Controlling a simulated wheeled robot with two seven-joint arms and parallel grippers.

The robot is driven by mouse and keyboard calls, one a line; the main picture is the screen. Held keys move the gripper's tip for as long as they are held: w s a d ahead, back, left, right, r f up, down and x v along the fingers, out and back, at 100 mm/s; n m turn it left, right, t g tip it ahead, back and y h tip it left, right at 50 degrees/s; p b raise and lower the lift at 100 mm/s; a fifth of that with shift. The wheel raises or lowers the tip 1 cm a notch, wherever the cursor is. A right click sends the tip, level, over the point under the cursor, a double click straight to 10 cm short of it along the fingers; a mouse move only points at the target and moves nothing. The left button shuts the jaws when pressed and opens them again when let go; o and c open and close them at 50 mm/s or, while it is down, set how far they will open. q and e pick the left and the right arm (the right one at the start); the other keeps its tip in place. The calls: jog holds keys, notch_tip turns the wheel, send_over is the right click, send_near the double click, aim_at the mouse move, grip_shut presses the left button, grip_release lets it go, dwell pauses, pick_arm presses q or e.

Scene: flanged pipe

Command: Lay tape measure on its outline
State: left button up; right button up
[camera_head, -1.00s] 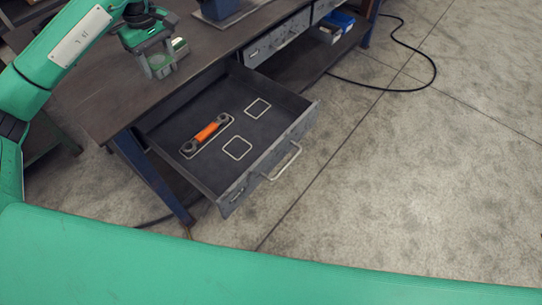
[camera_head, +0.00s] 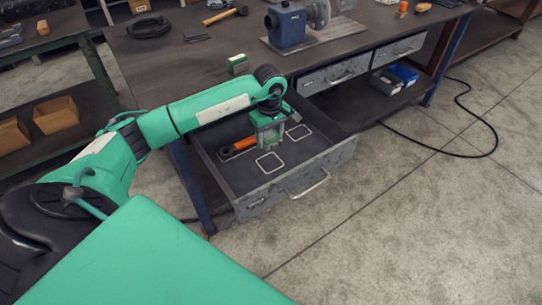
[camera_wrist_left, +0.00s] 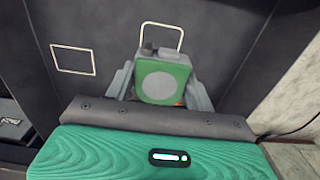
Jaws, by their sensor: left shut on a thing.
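My left gripper (camera_head: 268,138) is over the open drawer (camera_head: 232,183) and shut on the tape measure. In the left wrist view the tape measure (camera_wrist_left: 163,80) is green with a grey round face, between the two fingers (camera_wrist_left: 162,92). One pale square outline (camera_wrist_left: 163,23) shows just beyond it, partly covered by it; a second outline (camera_wrist_left: 74,46) lies to the left. In the head view the outlines are near the drawer front (camera_head: 269,172) and to the right of the gripper (camera_head: 306,129). I cannot tell whether the tape measure touches the drawer floor.
An orange-handled tool (camera_head: 238,147) lies in the drawer, left of the gripper and partly hidden by it. The drawer's front with its handle (camera_head: 308,187) faces the open floor.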

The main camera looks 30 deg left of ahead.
aim_at(270, 163)
pick_arm(q)
notch_tip(270, 163, down, 9)
jog(key=shift+r, duration=0.1)
pick_arm(e)
jog(key=shift+s+d+f, duration=0.15)
jog(key=shift+s+f, duration=0.35)
jog(key=shift+f, duration=0.25)
